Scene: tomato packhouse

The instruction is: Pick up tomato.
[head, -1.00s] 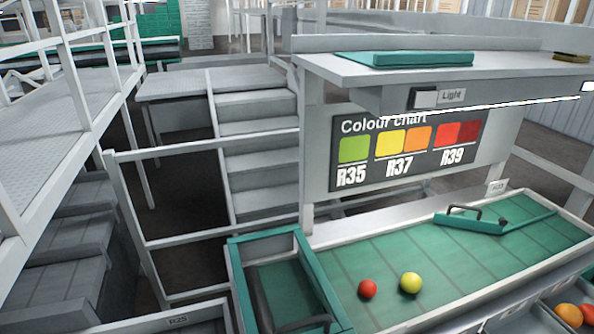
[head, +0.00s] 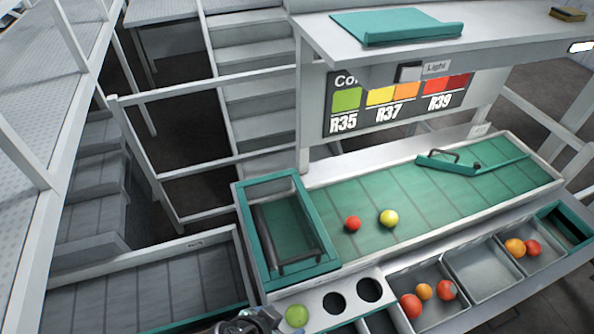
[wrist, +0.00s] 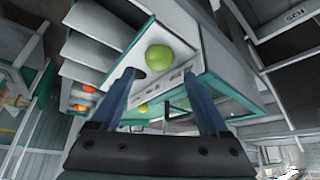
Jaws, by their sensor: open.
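A green tomato (head: 296,316) rests on the pale board with round holes at the near edge of the bench. In the wrist view the green tomato (wrist: 158,58) shows large, just beyond and between the tips of my gripper (wrist: 160,74). The two blue fingers are spread apart with nothing between them. A red tomato (head: 352,223) and a yellow-green tomato (head: 388,218) sit side by side on the green belt (head: 440,205).
A teal-framed tray (head: 240,215) with a dark handle stands left of the belt. A teal diverter bar (head: 450,166) crosses the belt's far end. Grey bins (head: 478,275) along the front hold several red and orange tomatoes. A shelf (head: 500,45) overhangs the belt.

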